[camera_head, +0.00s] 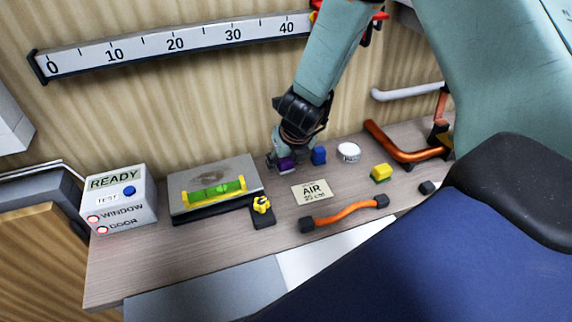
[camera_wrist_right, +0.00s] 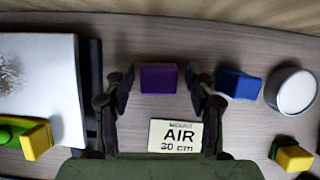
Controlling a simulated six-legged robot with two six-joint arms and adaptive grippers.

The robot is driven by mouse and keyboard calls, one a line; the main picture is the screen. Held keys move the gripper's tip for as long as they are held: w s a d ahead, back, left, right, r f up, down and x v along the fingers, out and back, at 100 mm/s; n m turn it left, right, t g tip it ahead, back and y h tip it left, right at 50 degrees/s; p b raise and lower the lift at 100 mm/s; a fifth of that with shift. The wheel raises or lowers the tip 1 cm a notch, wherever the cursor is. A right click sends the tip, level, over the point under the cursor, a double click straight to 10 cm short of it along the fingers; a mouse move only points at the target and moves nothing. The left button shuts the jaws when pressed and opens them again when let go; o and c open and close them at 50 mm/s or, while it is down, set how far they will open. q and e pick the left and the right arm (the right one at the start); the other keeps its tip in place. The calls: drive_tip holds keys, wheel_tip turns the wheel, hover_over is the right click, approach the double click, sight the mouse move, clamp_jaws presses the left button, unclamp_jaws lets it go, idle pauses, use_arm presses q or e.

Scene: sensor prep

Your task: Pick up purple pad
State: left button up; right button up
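The purple pad (camera_wrist_right: 159,79) lies on the table, between the two fingers of my right gripper (camera_wrist_right: 159,83) in the right wrist view. The fingers are open, and a gap shows on each side of the pad. In the head view my right gripper (camera_head: 278,163) is low over the back of the table, and the pad (camera_head: 286,163) shows partly behind the fingers. Whether the fingertips touch the table cannot be told. My left gripper is not in view.
A blue block (camera_wrist_right: 239,84) sits close to the right finger. The AIR card (camera_wrist_right: 181,135) lies in front of the pad. A grey plate (camera_head: 236,169) with a green level (camera_head: 215,191) is to the left. A white round container (camera_head: 348,152) and yellow-green block (camera_head: 381,173) are to the right.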

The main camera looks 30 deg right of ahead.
drive_tip(key=shift+w+a+f, duration=0.1)
drive_tip(key=shift+w, duration=0.1)
drive_tip(key=c, duration=0.4)
drive_tip(key=shift+s, duration=0.2)
drive_tip(key=c, duration=0.4)
drive_tip(key=shift+w, duration=0.1)
